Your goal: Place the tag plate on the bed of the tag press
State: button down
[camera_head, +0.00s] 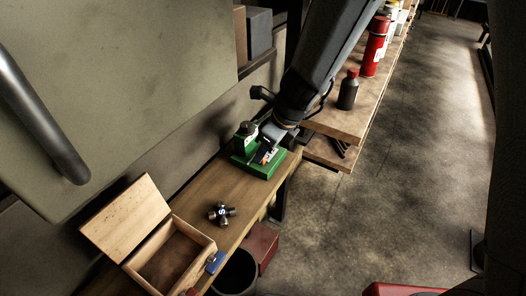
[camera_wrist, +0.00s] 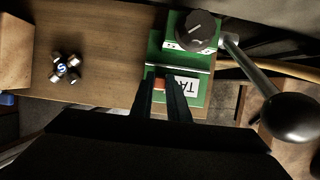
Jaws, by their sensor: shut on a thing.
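The green tag press (camera_head: 261,171) stands at the far end of the wooden bench in the head view. In the wrist view its green body (camera_wrist: 198,101) carries a dark round knob and a lever with a black ball handle (camera_wrist: 291,116). The white tag plate (camera_wrist: 187,84), with black letters partly covered by a finger, is at my fingertips over the green bed. My gripper (camera_wrist: 168,84) is shut on it, with an orange piece (camera_wrist: 159,83) beside the fingers. In the head view my gripper (camera_head: 268,151) is over the bed. I cannot tell whether the plate touches the bed.
An open wooden box (camera_head: 186,258) and a dark cross-shaped joint (camera_head: 221,213) are on the near part of the bench. A shelf on the right holds a dark bottle (camera_head: 348,89) and a red extinguisher (camera_head: 374,46). The bench between joint and press is clear.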

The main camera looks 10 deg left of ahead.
jog(key=c, duration=1.7)
grip_release()
jog(key=shift+f, duration=0.1)
jog(key=p+v, duration=0.2)
jog(key=v, duration=1)
jog(key=shift+d, duration=0.1)
jog(key=s+d+n+h, duration=0.1)
jog(key=s+d+n, duration=0.1)
jog(key=d+n, duration=0.5)
jog(key=s+d+f+n+h, duration=0.1)
jog(key=s+d+n, duration=0.2)
jog(key=d+n, duration=0.5)
jog(key=s+d+n+h, duration=0.2)
jog(key=d+n, duration=0.5)
jog(key=d, duration=0.1)
jog(key=shift+s+d+f, duration=0.2)
jog(key=shift+d, duration=0.05)
notch_tip(320, 180, down, 4)
jog(key=b, duration=0.3)
